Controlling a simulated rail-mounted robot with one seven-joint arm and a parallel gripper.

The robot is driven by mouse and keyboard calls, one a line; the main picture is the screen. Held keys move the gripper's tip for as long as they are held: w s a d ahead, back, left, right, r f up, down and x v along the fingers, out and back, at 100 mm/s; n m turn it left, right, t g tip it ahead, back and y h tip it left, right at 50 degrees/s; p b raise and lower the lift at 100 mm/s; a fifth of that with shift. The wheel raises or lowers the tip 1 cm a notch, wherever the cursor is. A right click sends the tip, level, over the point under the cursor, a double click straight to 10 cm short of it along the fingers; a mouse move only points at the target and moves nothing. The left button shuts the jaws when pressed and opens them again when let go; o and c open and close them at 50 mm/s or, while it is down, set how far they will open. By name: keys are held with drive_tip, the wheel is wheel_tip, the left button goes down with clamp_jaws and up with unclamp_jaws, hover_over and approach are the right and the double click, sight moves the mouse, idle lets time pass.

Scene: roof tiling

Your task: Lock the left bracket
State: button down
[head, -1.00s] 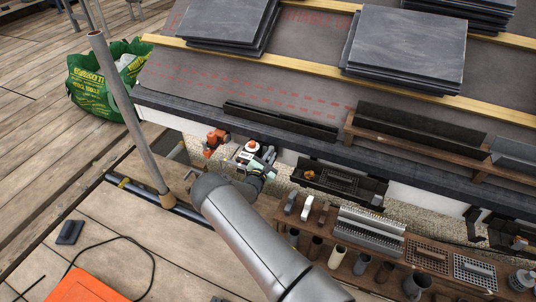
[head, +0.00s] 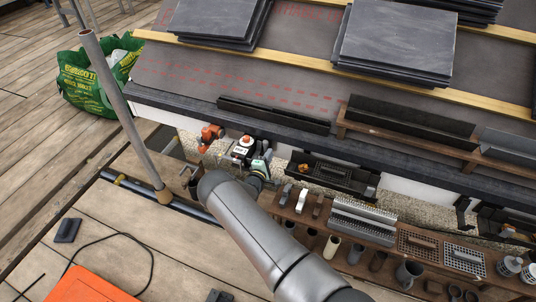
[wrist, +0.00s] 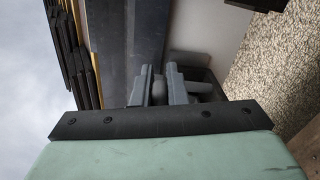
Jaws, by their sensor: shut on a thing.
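My gripper (wrist: 161,80) has two grey fingers close together on a small grey part (wrist: 160,92) in the wrist view. I cannot tell whether this part belongs to the left bracket. In the head view my gripper (head: 262,163) is at the eaves, partly behind my own arm, and its fingertips are hidden. The left bracket cannot be made out clearly there. A black bracket (head: 464,210) shows on the white fascia farther right.
A black gutter length (head: 273,115) lies along the roof edge, with another (head: 410,126) on a wooden rack. A wooden shelf (head: 290,205) with tools and cups runs below right. A scaffold pole (head: 122,115) stands at left. Slate stacks (head: 395,45) lie on the roof.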

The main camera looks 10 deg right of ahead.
drive_tip(key=shift+f+m, duration=0.4)
drive_tip(key=shift+m, duration=0.7)
drive_tip(key=c, duration=1.4)
unclamp_jaws()
drive_tip(key=shift+c, duration=0.2)
drive_tip(key=p+v, duration=0.3)
drive_tip(key=v, duration=1.4)
drive_tip(key=shift+s, duration=0.25)
drive_tip(key=shift+a, duration=0.1)
